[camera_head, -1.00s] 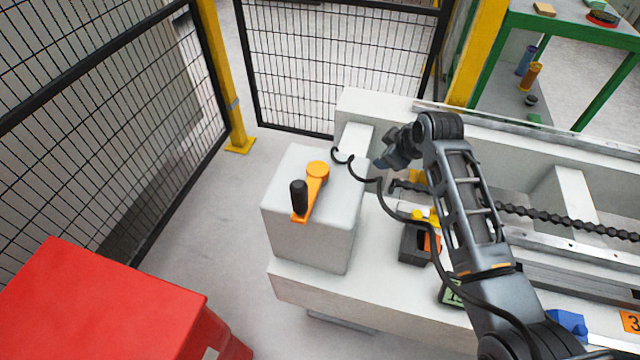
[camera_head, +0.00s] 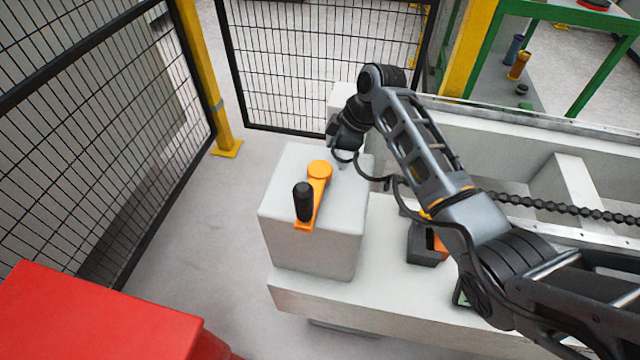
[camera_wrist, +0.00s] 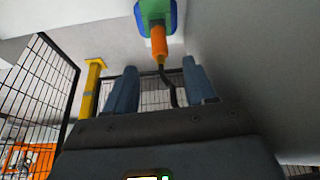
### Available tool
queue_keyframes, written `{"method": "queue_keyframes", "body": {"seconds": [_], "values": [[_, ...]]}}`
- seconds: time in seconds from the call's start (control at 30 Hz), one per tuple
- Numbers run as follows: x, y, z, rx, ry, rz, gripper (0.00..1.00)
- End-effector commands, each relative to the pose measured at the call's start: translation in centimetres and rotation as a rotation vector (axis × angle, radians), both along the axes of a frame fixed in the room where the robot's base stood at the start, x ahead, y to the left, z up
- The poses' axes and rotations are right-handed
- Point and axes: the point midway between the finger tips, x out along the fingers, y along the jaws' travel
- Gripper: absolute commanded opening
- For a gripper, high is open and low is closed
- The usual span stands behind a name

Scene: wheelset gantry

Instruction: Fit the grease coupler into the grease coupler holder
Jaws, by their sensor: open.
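My gripper (camera_head: 346,138) is beyond the white block with the orange crank in the head view; its fingers are hard to make out there. In the wrist view my gripper (camera_wrist: 163,72) shows two blue-grey fingers, apart, with nothing clamped between them. An orange cylinder (camera_wrist: 159,45), which looks like the grease coupler, shows beyond and between the fingertips, with a dark curved hose (camera_wrist: 168,88) at its lower end. Its upper end meets a green and blue piece (camera_wrist: 154,14), perhaps the grease coupler holder. I cannot tell how far the orange part sits in it.
An orange crank (camera_head: 318,180) with a black handle stands on the white block (camera_head: 305,245). Mesh fencing (camera_head: 320,60) and a yellow post (camera_head: 205,90) stand behind. A red box (camera_head: 90,315) is at lower left. A dark block (camera_head: 425,245) sits on the bench beside my arm.

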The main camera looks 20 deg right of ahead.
Motion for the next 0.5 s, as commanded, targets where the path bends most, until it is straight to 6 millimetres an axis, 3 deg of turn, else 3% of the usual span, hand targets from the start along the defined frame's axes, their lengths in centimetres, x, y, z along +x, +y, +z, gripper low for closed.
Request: {"method": "queue_keyframes", "body": {"seconds": [0.5], "values": [[1.2, 2.0, -5.5, -0.001, -0.002, 0.000, 0.55]]}}
